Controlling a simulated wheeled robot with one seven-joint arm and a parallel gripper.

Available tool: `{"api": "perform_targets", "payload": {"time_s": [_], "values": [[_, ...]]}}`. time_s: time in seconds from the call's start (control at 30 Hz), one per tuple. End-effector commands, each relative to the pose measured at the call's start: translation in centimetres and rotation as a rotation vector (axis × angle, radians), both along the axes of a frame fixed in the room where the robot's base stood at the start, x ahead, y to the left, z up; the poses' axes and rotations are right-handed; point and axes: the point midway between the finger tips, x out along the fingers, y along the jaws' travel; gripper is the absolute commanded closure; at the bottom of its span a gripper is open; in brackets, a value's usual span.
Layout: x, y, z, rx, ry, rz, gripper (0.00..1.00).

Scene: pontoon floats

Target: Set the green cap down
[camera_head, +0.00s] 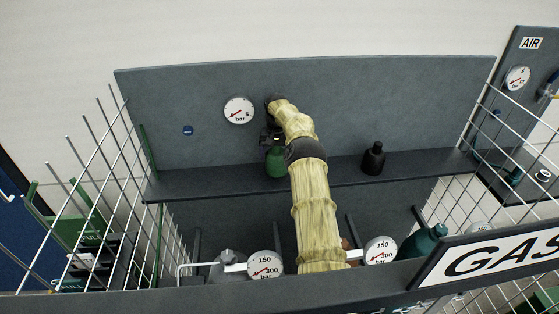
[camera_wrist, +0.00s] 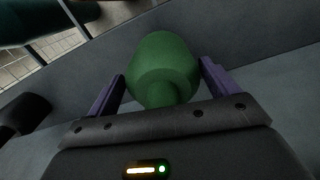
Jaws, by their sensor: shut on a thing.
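The green cap (camera_head: 277,162) is at the dark shelf, just left of my yellow-sleeved arm in the head view. In the wrist view the green cap (camera_wrist: 162,70) sits between the two purple fingers of my gripper (camera_wrist: 163,85). My gripper is shut on it. In the head view my gripper (camera_head: 274,140) is mostly hidden behind my arm. I cannot tell whether the cap's base touches the shelf (camera_head: 220,180).
A black cap (camera_head: 373,158) stands on the shelf to the right. A gauge (camera_head: 239,110) and a blue disc (camera_head: 188,130) are on the back panel. Below in front are gauges (camera_head: 265,265) and cylinder tops (camera_head: 424,242). Wire mesh walls both sides. The shelf between arm and black cap is clear.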

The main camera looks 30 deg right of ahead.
Motion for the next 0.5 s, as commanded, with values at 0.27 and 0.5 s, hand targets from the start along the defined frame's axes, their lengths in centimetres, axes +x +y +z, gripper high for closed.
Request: {"api": "perform_targets", "payload": {"time_s": [0.27,0.5], "values": [[0.1,0.2,-0.1,0.000,-0.001,0.003,0.68],[-0.1,-0.1,-2.3,0.002,0.001,-0.001,0.68]]}}
